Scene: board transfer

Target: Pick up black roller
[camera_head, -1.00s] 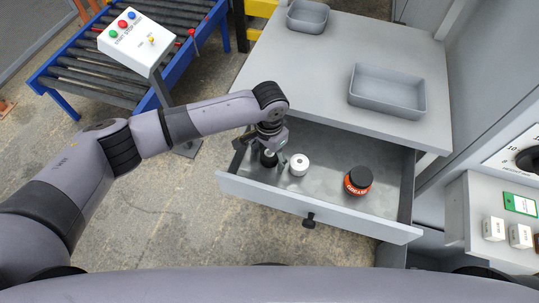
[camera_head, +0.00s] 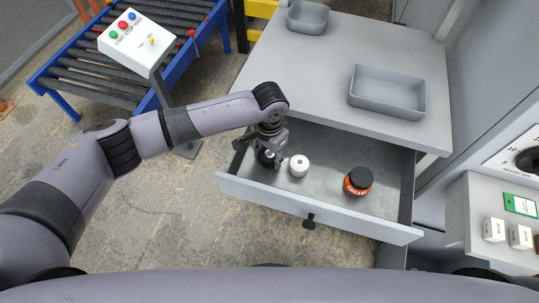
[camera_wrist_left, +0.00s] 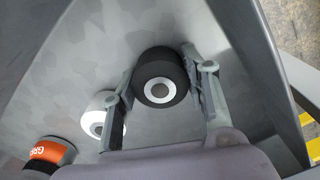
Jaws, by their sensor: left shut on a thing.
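The black roller (camera_wrist_left: 158,70) stands in the open drawer, seen end-on with a pale ring and dark centre in the left wrist view. My left gripper (camera_wrist_left: 160,88) is shut on it, one finger on each side. In the head view my left gripper (camera_head: 268,155) reaches down into the left part of the drawer, and the black roller there is mostly hidden by the fingers. A white roller (camera_head: 299,165) stands just right of the gripper; it also shows in the left wrist view (camera_wrist_left: 97,122). My right gripper is not in view.
An orange grease jar with a black lid (camera_head: 358,181) stands farther right in the drawer (camera_head: 325,215). Two grey trays, a small one (camera_head: 307,17) and a larger one (camera_head: 387,92), are on the tabletop. A conveyor with a button box (camera_head: 137,40) stands at the left.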

